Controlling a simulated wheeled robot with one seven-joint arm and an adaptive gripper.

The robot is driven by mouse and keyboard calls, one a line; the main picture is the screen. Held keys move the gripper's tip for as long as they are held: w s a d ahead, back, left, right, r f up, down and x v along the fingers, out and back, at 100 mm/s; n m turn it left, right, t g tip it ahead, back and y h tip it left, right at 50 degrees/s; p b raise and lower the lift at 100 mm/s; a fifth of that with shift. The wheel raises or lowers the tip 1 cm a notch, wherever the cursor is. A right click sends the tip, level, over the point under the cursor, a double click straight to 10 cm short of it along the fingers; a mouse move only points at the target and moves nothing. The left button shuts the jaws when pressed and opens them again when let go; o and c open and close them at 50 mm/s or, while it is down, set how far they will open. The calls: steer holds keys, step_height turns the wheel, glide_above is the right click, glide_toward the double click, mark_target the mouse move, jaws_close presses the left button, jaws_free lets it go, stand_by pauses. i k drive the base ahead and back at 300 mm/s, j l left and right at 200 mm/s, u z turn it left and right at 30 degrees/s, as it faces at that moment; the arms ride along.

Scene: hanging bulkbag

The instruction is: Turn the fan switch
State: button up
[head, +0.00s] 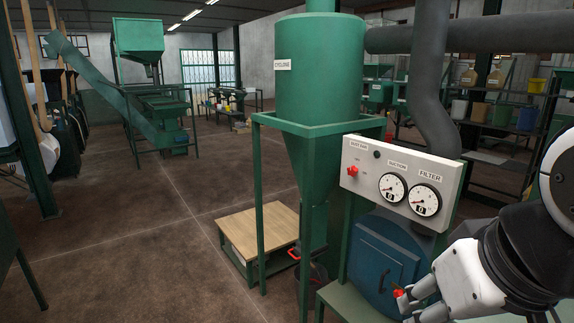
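The fan switch (352,171) is a small red knob on the left part of a white control panel (346,187), under a label that seems to read DUST FAN. Small marks beside the knob are too small to read surely. My gripper (408,300) is at the bottom right, below the panel and in front of the blue round-topped door, well apart from the switch. A small red piece (399,293) shows at its fingertips; I cannot tell whether it is held or lies behind. The finger opening is not clear.
Two gauges marked SUCTION (392,187) and FILTER (425,199) sit right of the switch. The green cyclone (318,75) and its frame stand left of the panel. A low wooden-topped table (258,228) stands left. Space before the panel looks free.

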mark_target(353, 170)
steer(key=i+j+z, duration=0.2)
steer(key=j, duration=0.15)
steer(key=i+j+z, duration=0.2)
steer(key=j, duration=0.2)
steer(key=j+z, duration=0.2)
steer(key=j, duration=0.2)
steer(key=i+j+z, duration=0.15)
steer(key=j, duration=0.25)
steer(key=z, duration=1.05)
steer(key=k+l, duration=0.05)
